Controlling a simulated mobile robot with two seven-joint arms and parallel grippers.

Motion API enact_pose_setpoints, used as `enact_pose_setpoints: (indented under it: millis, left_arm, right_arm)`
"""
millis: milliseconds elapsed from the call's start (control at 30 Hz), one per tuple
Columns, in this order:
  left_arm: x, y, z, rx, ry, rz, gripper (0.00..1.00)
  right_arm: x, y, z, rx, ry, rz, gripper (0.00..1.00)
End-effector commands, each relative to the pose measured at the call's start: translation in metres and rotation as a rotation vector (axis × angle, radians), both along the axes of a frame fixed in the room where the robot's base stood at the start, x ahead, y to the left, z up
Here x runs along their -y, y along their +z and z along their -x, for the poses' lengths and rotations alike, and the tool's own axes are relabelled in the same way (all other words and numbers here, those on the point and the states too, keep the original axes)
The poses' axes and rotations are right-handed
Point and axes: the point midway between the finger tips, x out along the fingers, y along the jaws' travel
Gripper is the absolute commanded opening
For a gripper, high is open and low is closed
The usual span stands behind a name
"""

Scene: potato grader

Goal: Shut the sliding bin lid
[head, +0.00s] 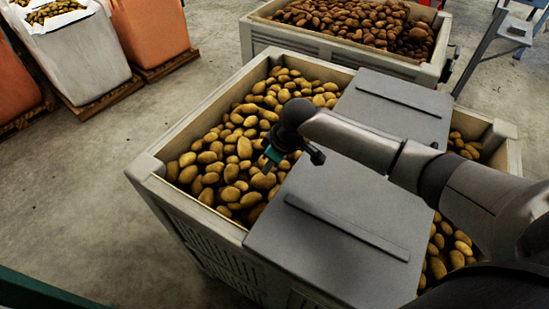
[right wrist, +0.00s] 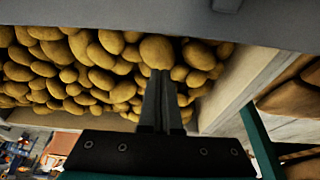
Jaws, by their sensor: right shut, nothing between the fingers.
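The grey sliding lid (head: 340,190) lies across the middle of a grey bin (head: 155,165) full of yellow potatoes (head: 230,150). It has two raised ribs, one far and one near. A wide area of potatoes is uncovered left of the lid, and a narrower strip shows on its right. My right arm reaches over the lid from the right. My right gripper (head: 268,166) is shut and empty over the potatoes, just left of the lid's left edge. In the right wrist view its closed fingers (right wrist: 160,75) point at potatoes, with the lid (right wrist: 110,15) along the top. My left gripper is out of view.
Another bin (head: 262,38) of brown potatoes stands behind. White (head: 85,60) and orange (head: 150,30) containers sit on pallets at the upper left. A grey metal frame (head: 485,45) stands at the upper right. Concrete floor (head: 75,190) is clear to the left.

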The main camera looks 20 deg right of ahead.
Motion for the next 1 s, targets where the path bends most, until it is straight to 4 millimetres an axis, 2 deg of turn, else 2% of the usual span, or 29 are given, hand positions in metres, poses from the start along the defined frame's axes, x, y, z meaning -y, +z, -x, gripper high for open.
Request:
enact_pose_setpoints:
  millis: [33, 200, 400, 833, 1000]
  left_arm:
    - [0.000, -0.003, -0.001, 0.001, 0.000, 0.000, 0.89]
    - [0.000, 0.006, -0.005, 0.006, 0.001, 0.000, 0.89]
    - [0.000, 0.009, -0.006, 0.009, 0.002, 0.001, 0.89]
    - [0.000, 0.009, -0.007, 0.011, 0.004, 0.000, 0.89]
    - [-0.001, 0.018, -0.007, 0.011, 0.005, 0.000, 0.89]
  right_arm:
    - [-0.002, -0.011, -0.002, -0.002, 0.000, 0.001, 0.00]
    - [0.015, -0.007, 0.018, -0.001, 0.000, 0.004, 0.00]
    - [0.023, -0.007, 0.029, 0.001, 0.001, 0.001, 0.00]
    - [0.024, -0.007, 0.030, 0.000, 0.001, 0.002, 0.00]
    - [0.027, -0.005, 0.034, -0.002, 0.000, 0.003, 0.00]
